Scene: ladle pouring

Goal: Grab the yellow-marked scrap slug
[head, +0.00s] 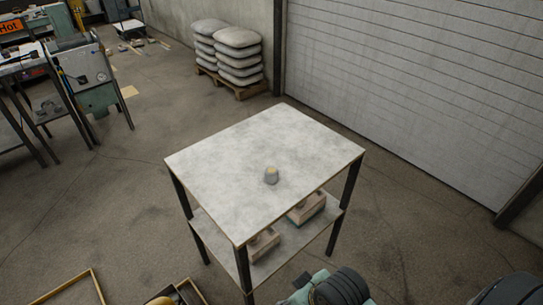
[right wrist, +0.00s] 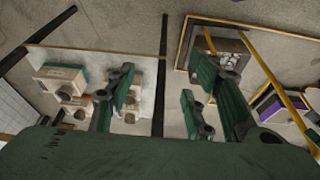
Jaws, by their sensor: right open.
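The slug cannot be made out in the right wrist view. My left gripper is in neither view.
Wooden boxes (head: 306,207) stand on the table's lower shelf. Stacked sacks (head: 238,58) sit on a pallet behind, beside a shutter door (head: 420,85). Yellow-edged frames lie on the floor at the lower left of the head view.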

